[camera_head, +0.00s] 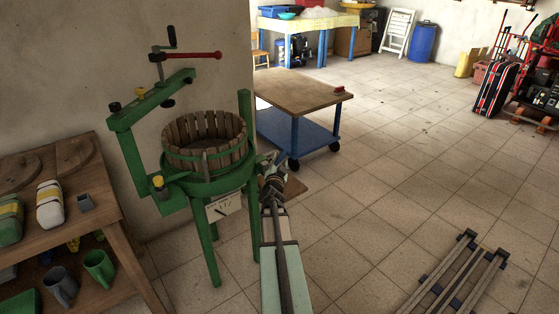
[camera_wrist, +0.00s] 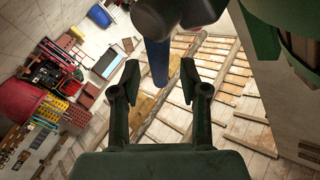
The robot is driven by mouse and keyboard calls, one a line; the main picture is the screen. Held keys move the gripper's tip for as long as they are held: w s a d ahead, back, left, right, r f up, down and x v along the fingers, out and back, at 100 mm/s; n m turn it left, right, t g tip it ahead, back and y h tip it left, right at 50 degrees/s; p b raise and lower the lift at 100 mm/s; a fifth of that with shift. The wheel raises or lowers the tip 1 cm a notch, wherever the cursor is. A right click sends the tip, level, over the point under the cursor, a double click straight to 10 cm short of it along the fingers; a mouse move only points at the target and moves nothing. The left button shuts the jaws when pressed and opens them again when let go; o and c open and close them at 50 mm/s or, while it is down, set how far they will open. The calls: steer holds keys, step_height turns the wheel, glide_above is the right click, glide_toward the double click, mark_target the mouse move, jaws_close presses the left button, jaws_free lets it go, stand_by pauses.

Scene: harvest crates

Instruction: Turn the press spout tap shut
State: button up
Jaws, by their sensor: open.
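The green press (camera_head: 205,187) with its slatted wooden basket stands left of centre in the head view. My gripper (camera_head: 270,165) is low beside the press's right side, where it hides the spout area. In the wrist view, my gripper (camera_wrist: 159,76) is open. A dark rounded part (camera_wrist: 160,16), seemingly the spout tap, is at the top. A blue lever-like piece (camera_wrist: 157,62), apparently the tap's handle, points down from it between the open fingers. I cannot tell whether the fingers touch it. Green press parts (camera_wrist: 260,35) show at upper right.
A wheeled wooden-topped table (camera_head: 300,92) with a blue lower shelf stands just behind the press. A wooden bench (camera_head: 75,190) with containers and mugs is at left. A slatted rack (camera_head: 455,278) lies on the floor at lower right. The tiled floor between is clear.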

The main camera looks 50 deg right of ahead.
steer(key=shift+x, duration=1.05)
jaws_close()
